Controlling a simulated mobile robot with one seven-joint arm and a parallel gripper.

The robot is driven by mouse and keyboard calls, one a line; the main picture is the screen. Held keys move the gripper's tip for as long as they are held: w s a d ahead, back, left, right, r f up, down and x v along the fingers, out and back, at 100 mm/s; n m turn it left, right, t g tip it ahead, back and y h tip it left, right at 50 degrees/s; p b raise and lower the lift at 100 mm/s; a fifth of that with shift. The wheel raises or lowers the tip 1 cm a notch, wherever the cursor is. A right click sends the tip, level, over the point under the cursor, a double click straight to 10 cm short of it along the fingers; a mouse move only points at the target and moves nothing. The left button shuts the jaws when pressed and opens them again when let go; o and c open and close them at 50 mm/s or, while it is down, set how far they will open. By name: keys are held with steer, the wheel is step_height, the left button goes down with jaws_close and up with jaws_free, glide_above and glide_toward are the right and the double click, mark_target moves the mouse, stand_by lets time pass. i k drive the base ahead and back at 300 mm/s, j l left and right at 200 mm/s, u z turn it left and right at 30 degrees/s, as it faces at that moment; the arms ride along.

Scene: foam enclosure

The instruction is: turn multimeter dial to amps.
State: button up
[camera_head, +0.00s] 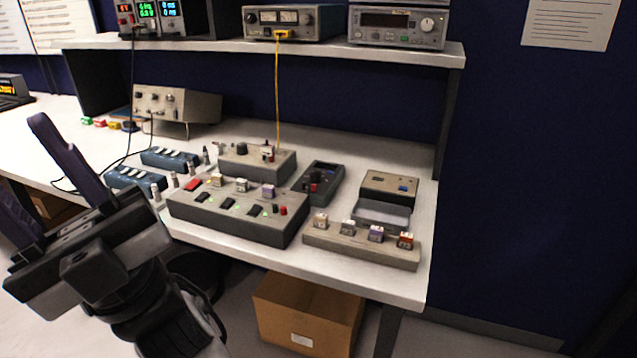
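A small dark handheld unit that looks like the multimeter (319,183) lies on the bench right of centre, between a grey box and the right-hand units. It has a bluish screen at its far end and a dark dial area with red parts near its front. The dial's setting and markings are too small to read. My gripper (22,160) is at the left edge of the picture, in front of the bench and well left of the multimeter. Its two dark purple fingers are spread apart with nothing seen between them.
A wide grey switch box (240,218) stands in front and left of the multimeter. A low block with several labelled cubes (362,247) lies at the front right. A shelf (300,50) with instruments overhangs the back. A yellow cable (277,90) hangs down to a grey box.

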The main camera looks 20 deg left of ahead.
mark_target(316, 177)
steer(key=j+z, duration=0.25)
steer(key=j, duration=0.4)
steer(key=k+j+z, duration=0.1)
steer(key=j+z, duration=0.2)
steer(key=j, duration=0.35)
